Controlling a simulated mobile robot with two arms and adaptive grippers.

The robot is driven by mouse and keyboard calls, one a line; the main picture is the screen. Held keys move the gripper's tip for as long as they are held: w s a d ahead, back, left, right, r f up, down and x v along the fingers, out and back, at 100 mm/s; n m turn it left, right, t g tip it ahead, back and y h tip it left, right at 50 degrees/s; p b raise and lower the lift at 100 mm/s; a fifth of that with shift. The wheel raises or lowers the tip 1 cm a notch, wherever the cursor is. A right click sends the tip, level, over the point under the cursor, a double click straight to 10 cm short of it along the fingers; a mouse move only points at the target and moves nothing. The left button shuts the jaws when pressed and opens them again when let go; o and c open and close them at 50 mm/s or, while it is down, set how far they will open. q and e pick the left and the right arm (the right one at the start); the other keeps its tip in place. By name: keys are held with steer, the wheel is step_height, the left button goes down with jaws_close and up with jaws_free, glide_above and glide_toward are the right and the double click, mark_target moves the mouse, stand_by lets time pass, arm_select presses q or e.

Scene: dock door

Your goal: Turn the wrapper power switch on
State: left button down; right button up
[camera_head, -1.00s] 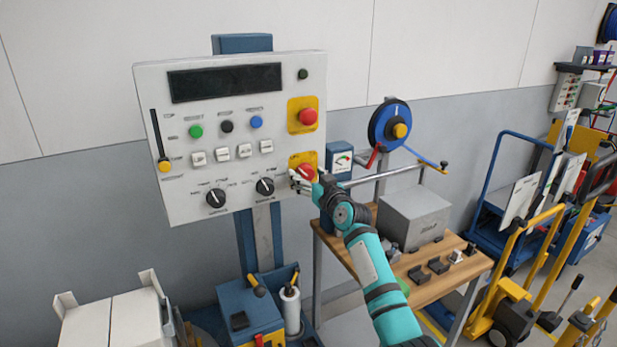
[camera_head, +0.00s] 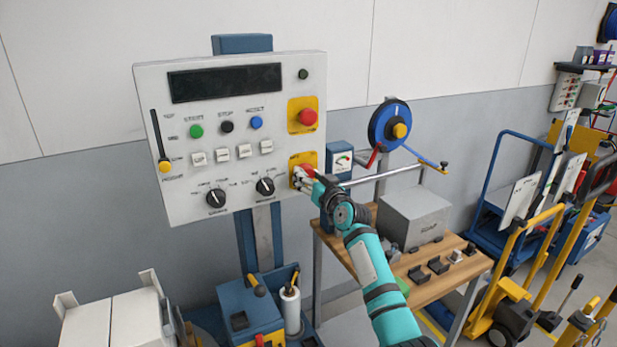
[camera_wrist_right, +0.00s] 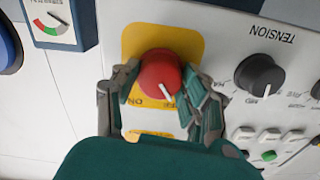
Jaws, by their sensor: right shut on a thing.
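The wrapper power switch is a red rotary knob on a yellow plate, at the lower right of the white control panel (camera_head: 180,120). In the right wrist view the red knob (camera_wrist_right: 158,76) sits between my gripper's fingers, with the yellow plate (camera_wrist_right: 184,41) behind it. The knob's white pointer line is near the printed ON label (camera_wrist_right: 148,103). My right gripper (camera_head: 305,176) is shut on the knob, its fingers on both sides. In the head view the fingers hide most of the knob. My left gripper is not in view.
A red mushroom button (camera_head: 308,117) is above the switch. Black dials, including the TENSION dial (camera_wrist_right: 259,75), are beside it. A gauge box (camera_head: 341,160) and a wooden bench (camera_head: 440,283) are to the right. The wall left of the panel is clear.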

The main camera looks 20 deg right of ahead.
steer(key=m, duration=0.4)
steer(key=shift+r+m+p, duration=0.1)
steer(key=shift+m+p, duration=0.2)
steer(key=shift+p, duration=0.05)
steer(key=m+p, duration=0.1)
steer(key=m, duration=0.2)
steer(key=shift+m, duration=0.3)
steer(key=m+p, duration=0.1)
steer(key=m, duration=0.3)
steer(key=shift+m+p, duration=0.6)
steer(key=shift+m, duration=1.3)
steer(key=o, duration=1.2)
steer(key=shift+s, duration=0.1)
steer(key=s, duration=1.1)
steer(key=shift+s+d, duration=0.2)
steer(key=shift+s, duration=0.2)
